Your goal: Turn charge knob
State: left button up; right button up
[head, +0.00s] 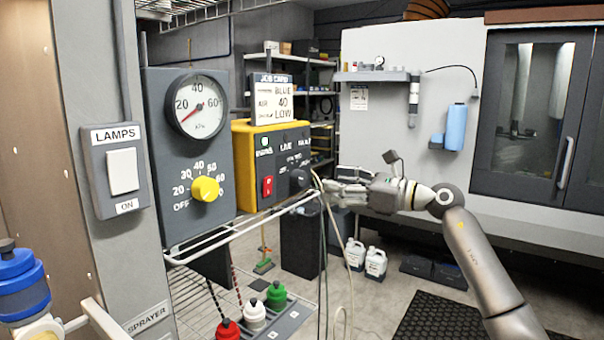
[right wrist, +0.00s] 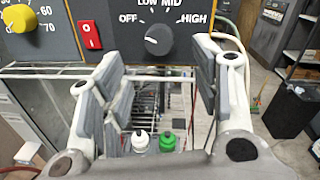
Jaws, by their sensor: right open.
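The dark charge knob (right wrist: 158,40) sits on a grey panel face in the right wrist view, with OFF, LOW, MID and HIGH printed around it. It also shows in the head view (head: 299,180) on the yellow-sided control box (head: 243,165). My right gripper (head: 330,186) is close in front of the knob. In the right wrist view my right gripper (right wrist: 157,66) is open, its fingers spread to either side of the knob with nothing between them. My left gripper is not in view.
A red switch (right wrist: 90,34) is left of the knob. A yellow knob (head: 205,189) and gauge (head: 198,105) are on the grey panel. A job card (head: 272,100) reads BLUE, 40, LOW. A wire rack (head: 240,228) and hanging hoses (head: 335,240) lie below and beside the box.

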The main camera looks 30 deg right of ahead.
aim_at(304, 178)
jog(key=p+x, duration=0.1)
jog(key=x, duration=0.1)
jog(key=p+x, duration=0.1)
jog(key=x, duration=0.1)
jog(key=p+x, duration=0.1)
jog(key=x, duration=0.2)
jog(key=shift+a+r, duration=0.1)
jog(key=shift+r, duration=0.15)
jog(key=shift+w+a+f+p, duration=0.25)
jog(key=shift+w+p, duration=0.15)
jog(key=shift+w, duration=0.15)
jog(key=shift+c, duration=0.5)
jog(key=c, duration=0.9)
jog(key=shift+c, duration=0.2)
